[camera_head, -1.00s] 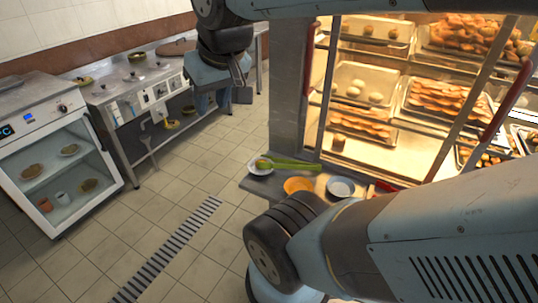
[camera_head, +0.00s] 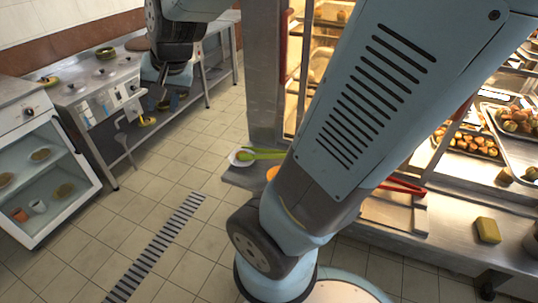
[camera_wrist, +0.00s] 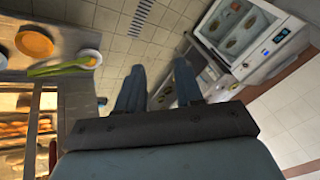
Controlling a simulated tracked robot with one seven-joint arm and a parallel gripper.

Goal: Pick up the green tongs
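The green tongs (camera_head: 264,154) lie on a small grey side shelf of the lit food cabinet. One end is at a white plate (camera_head: 234,160) and the other passes behind my arm in the head view. In the wrist view the tongs (camera_wrist: 58,69) lie at the left, beside the white plate (camera_wrist: 97,58). My gripper (camera_head: 165,86) hangs in the air above the floor, left of the tongs and apart from them. In the wrist view my gripper (camera_wrist: 159,88) has its two fingers spread, with nothing between them.
A steel counter (camera_head: 100,82) and a glass-fronted cabinet (camera_head: 48,190) stand at the left. A yellow block (camera_head: 487,230) lies at the right. The tiled floor between is clear.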

